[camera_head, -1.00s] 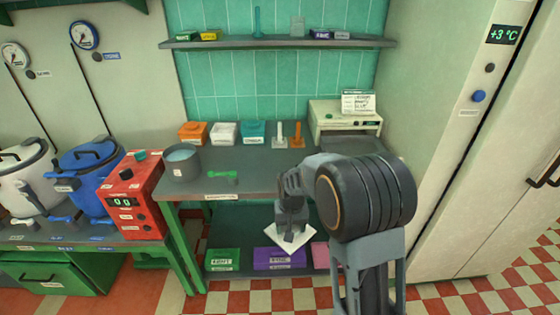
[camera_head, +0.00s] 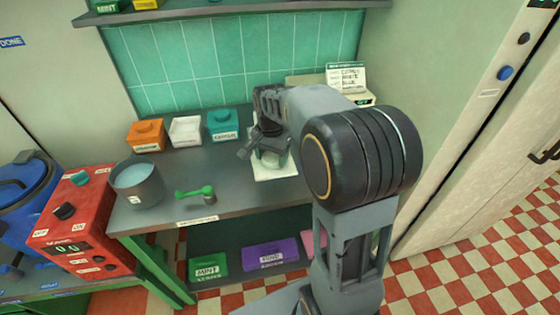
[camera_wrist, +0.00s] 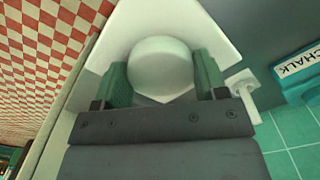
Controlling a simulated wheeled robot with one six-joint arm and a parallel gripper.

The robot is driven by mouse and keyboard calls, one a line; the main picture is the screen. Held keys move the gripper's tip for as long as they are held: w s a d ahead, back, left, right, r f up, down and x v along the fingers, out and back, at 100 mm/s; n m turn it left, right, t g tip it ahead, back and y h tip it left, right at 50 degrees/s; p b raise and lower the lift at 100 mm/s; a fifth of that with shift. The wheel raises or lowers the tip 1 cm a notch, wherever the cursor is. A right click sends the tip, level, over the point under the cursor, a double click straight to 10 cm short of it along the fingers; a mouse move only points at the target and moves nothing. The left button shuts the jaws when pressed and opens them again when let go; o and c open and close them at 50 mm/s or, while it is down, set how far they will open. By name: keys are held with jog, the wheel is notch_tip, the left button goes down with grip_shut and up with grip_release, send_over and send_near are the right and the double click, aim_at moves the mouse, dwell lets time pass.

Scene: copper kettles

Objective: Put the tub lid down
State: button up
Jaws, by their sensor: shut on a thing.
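The tub lid is a white square plate with a round knob; it shows in the head view (camera_head: 278,173) and fills the upper middle of the wrist view (camera_wrist: 192,20). My gripper (camera_head: 268,158) is shut on the lid's knob, with a green finger on each side of it in the wrist view (camera_wrist: 160,75). The lid is at the right part of the grey bench (camera_head: 235,195); I cannot tell whether it touches the top. A white tub (camera_head: 186,131) stands at the back of the bench and looks open.
An orange tub (camera_head: 147,136) and a teal tub (camera_head: 222,125) flank the white tub. A grey pot (camera_head: 137,187) and a green scoop (camera_head: 197,194) stand at the left. A card (camera_head: 346,78) stands behind my arm. The bench middle is clear.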

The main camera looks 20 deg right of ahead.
jog(key=w+d+f, duration=0.2)
jog(key=d, duration=0.1)
jog(key=shift+w+d+f+p, duration=0.1)
jog(key=shift+w+d+p, duration=0.2)
jog(key=shift+w, duration=0.1)
jog(key=d+f, duration=0.1)
jog(key=w+d+f, duration=0.1)
jog(key=f, duration=0.1)
jog(key=w+d+f, duration=0.1)
jog(key=f, duration=0.1)
jog(key=shift+w+f, duration=0.1)
jog(key=shift+w, duration=0.1)
jog(key=shift+w+d+f, duration=0.1)
jog(key=shift+d+f, duration=0.1)
jog(key=shift+f, duration=1.45)
